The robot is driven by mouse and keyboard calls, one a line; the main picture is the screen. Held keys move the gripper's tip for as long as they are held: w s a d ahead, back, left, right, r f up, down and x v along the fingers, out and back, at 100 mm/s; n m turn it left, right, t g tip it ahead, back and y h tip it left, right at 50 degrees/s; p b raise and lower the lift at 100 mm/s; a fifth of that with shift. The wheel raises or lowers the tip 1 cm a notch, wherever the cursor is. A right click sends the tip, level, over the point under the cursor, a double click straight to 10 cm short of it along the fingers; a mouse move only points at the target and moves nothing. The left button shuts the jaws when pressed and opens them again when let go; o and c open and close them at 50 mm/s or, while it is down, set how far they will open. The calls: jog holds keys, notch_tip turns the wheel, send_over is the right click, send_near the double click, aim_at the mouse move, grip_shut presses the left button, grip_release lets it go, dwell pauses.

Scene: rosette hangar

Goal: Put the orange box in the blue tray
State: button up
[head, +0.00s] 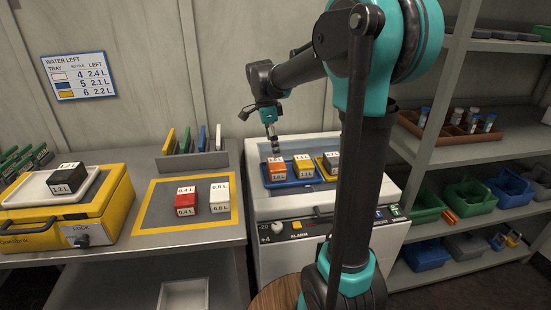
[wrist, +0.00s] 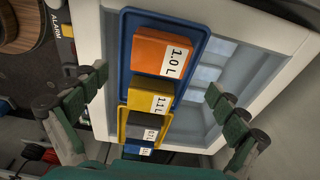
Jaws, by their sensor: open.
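The orange box (head: 277,171), marked 1.0 L in the wrist view (wrist: 152,53), sits upright in the blue tray (head: 293,183) at its left end as the head view shows it. The blue tray's rim (wrist: 125,45) runs around it in the wrist view. A yellow box (head: 303,169), marked 1.1 L (wrist: 143,97), sits beside it in the same tray. My gripper (head: 275,148) is above the orange box in the head view. In the wrist view its fingers stand wide apart, with nothing held between them (wrist: 157,88).
The trays are inside an open white chest. A yellow tray (head: 319,166) with a grey box (wrist: 143,129) adjoins the blue tray. Left, a bench holds a red box (head: 187,203), a white box (head: 220,196) and a black box (head: 73,181). Shelves with bins stand right.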

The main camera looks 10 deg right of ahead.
aim_at(272, 163)
jog(key=shift+a+r, duration=0.2)
jog(key=shift+r, duration=0.95)
jog(key=shift+a+r, duration=0.15)
jog(key=shift+r, duration=0.95)
